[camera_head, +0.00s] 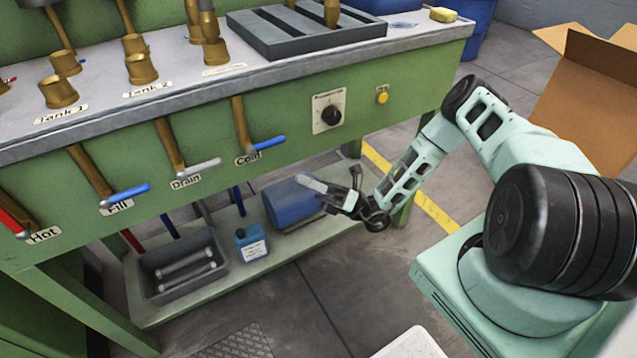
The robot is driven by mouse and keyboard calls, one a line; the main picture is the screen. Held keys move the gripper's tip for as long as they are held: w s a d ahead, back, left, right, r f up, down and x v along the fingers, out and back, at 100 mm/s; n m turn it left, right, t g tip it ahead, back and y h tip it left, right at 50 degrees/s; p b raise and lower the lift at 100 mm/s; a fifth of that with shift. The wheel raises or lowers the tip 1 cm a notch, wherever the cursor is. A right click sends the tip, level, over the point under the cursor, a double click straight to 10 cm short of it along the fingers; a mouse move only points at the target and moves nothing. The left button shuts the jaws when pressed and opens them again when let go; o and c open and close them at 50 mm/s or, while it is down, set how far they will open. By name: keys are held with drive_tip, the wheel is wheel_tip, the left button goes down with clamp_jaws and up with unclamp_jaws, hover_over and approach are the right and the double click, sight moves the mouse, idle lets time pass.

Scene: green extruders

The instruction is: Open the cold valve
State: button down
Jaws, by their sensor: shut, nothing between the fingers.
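The cold valve has a blue lever handle (268,143) on a brass pipe (241,125), beside the label "Cold" on the green front panel. The lever points right and slightly up, roughly crosswise to the pipe. My gripper (306,181) is shut and empty. In the picture it is below and to the right of the blue lever, apart from it, in front of the lower shelf. The gripper's tips point left, and the arm reaches in from the right.
Drain (203,167), Fill (128,192) and Hot (14,224) levers line the panel leftward. A black knob (332,115) and yellow button (382,97) sit right. The lower shelf holds a grey bin (165,291), blue bottle (250,244) and blue cylinder (291,206). Cardboard box (585,95) stands behind my arm.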

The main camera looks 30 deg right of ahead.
sight(267, 144)
drive_tip(key=shift+w+a+r+p, duration=0.1)
drive_tip(key=shift+w+a+r, duration=0.5)
drive_tip(key=shift+r, duration=0.4)
drive_tip(key=shift+w+a+r+p, duration=0.15)
drive_tip(key=shift+w+a+r, duration=0.3)
drive_tip(key=shift+w+r, duration=0.45)
drive_tip(key=shift+w+a+r+p, duration=0.1)
drive_tip(key=shift+w+a+r, duration=0.45)
drive_tip(key=shift+r, duration=0.6)
drive_tip(key=shift+d+r, duration=0.1)
drive_tip(key=shift+d, duration=0.05)
